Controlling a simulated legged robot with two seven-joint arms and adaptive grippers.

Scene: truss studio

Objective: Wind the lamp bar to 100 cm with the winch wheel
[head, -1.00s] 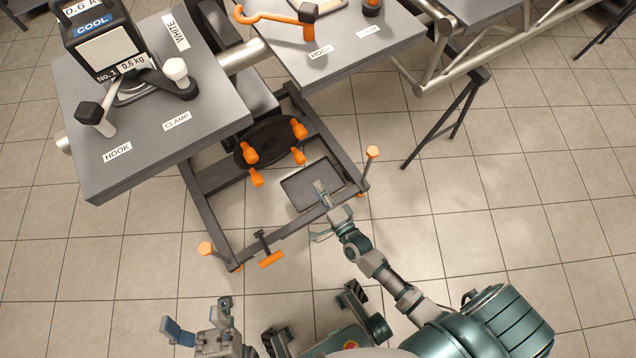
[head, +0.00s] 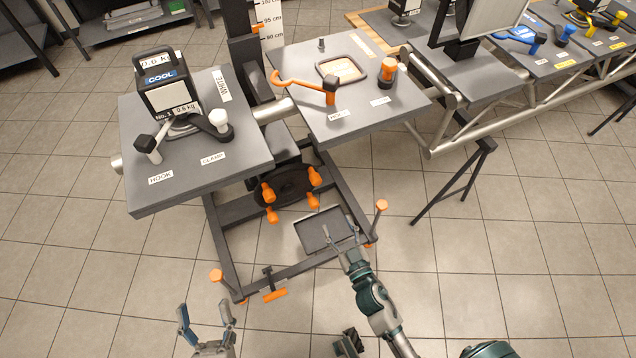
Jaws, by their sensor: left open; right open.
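The winch wheel (head: 287,186) is a dark disc with several orange knobs, low on the dark stand frame, below and between the two grey tables. My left gripper (head: 206,312) is open and empty, at the lower left, well short of the wheel.
The left table (head: 235,165) holds a lamp block labelled COOL (head: 167,85), with its hook and clamp. The right table (head: 330,132) holds an orange hook (head: 305,87) and a clamp knob. A tray (head: 312,238) lies on the frame. A truss (head: 520,112) runs right.

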